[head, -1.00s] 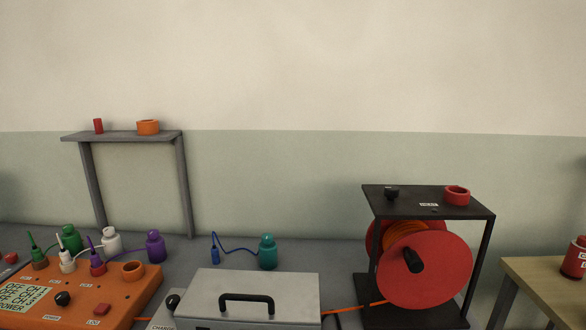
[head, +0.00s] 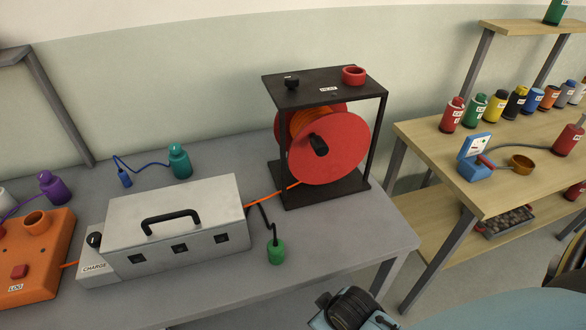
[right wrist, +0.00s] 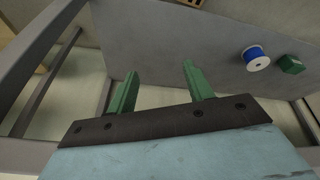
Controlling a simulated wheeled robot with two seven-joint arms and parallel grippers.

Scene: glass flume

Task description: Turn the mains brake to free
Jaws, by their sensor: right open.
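A reel of orange cable with red flanges (head: 345,155) hangs in a black stand (head: 374,140) at the back right of the grey bench in the head view. A small black knob (head: 291,83) sits on the left of the stand's top, beside a white label (head: 328,89) too small to read surely. I cannot tell the knob's setting. A black crank handle (head: 319,145) shows on the reel's face. In the right wrist view my right gripper (right wrist: 157,82) is open, its green fingers apart with nothing between them. It is away from the knob. My left gripper is not in view.
A wooden table (head: 432,150) with coloured bottles stands right, across a gap.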

